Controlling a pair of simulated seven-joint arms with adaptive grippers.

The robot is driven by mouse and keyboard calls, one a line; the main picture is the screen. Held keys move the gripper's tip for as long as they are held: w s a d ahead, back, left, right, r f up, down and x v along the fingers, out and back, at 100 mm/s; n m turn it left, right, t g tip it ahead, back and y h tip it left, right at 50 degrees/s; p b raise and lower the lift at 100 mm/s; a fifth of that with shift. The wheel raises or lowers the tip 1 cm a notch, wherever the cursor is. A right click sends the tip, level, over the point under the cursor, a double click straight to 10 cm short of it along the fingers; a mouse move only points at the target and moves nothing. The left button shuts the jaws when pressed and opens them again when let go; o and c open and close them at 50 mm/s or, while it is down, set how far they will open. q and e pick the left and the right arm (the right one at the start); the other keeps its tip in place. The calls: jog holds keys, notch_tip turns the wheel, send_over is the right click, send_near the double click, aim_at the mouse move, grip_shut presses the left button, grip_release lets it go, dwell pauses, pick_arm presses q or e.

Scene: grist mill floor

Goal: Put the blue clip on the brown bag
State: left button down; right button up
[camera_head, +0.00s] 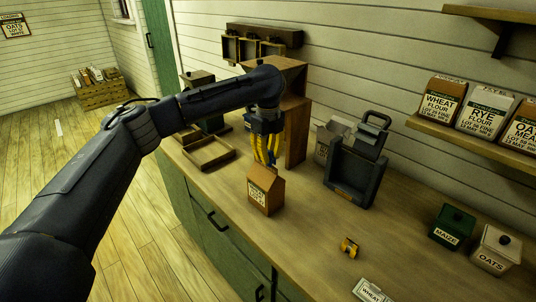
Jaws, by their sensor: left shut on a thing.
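The brown bag (263,194) stands upright on the counter, with a pale label on its front and a folded top. My left gripper (268,161) has yellow fingers and points down right at the bag's top. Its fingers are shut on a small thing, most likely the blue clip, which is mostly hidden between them. I cannot tell whether the clip touches the bag. No blue clip shows elsewhere on the counter. My right gripper is out of view.
A yellow clip (349,247) lies on the counter (310,232), with a white label card (371,290) before it. A dark metal stand (355,178) is right of the bag. A wooden tray (208,165) lies left. Green (452,227) and white (495,250) canisters stand right.

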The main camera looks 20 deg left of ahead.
pick_arm(q)
jog(key=shift+f, duration=1.1)
dwell(3.0)
jog(key=c, duration=1.2)
grip_release()
jog(key=shift+c, duration=0.2)
jog(key=shift+r, duration=3)
